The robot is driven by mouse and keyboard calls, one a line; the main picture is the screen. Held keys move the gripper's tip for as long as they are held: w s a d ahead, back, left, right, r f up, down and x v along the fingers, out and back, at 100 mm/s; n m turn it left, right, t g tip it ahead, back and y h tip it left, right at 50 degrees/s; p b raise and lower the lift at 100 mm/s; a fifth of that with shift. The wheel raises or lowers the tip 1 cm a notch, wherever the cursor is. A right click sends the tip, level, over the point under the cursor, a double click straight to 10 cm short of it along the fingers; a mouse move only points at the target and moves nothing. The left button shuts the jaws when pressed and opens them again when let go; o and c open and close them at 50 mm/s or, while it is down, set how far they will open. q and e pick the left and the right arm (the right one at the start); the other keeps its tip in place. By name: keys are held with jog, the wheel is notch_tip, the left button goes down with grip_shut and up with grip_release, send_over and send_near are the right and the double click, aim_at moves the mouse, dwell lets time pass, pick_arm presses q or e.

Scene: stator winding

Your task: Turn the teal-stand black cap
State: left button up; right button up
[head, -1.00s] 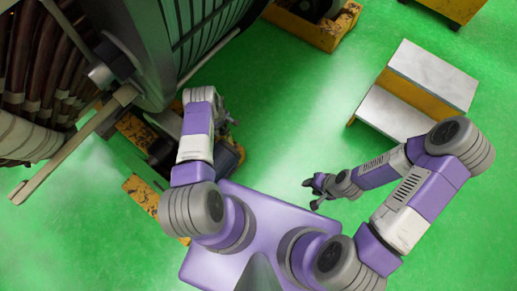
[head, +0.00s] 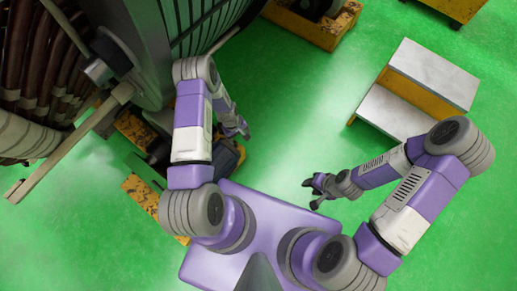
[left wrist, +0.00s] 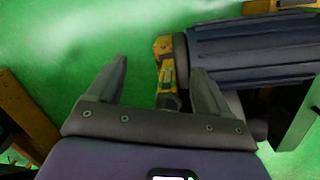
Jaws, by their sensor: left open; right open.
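I cannot make out a black cap on a teal stand in either view. My left gripper (head: 237,131) is over the green floor, to the right of the large stator. In the left wrist view its two fingers (left wrist: 158,70) are spread apart with nothing held. A yellow piece (left wrist: 166,72) shows beyond and between them. A dark ribbed cylinder (left wrist: 255,52) lies just right of the right finger, and contact cannot be told. My right gripper (head: 316,190) is open and empty above the floor, well away from the stator.
The large stator (head: 130,50) with brown windings fills the upper left, with a long bar sticking out below. Worn yellow supports (head: 150,205) stand under and beside it. A yellow step with white treads (head: 425,80) stands at right. The central floor is clear.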

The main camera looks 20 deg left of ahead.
pick_arm(q)
jog(key=s+d+r+m+h+b, duration=0.1)
jog(key=s+d+r+m, duration=0.1)
jog(key=s+d, duration=0.3)
jog(key=s+d+r+m+h+b, duration=0.1)
jog(key=s+d+r+m+b, duration=0.1)
jog(key=d, duration=0.6)
jog(key=shift+s+r+m, duration=0.6)
jog(key=shift+s+m, duration=0.4)
jog(key=shift+s, duration=0.5)
jog(key=shift+d, duration=0.1)
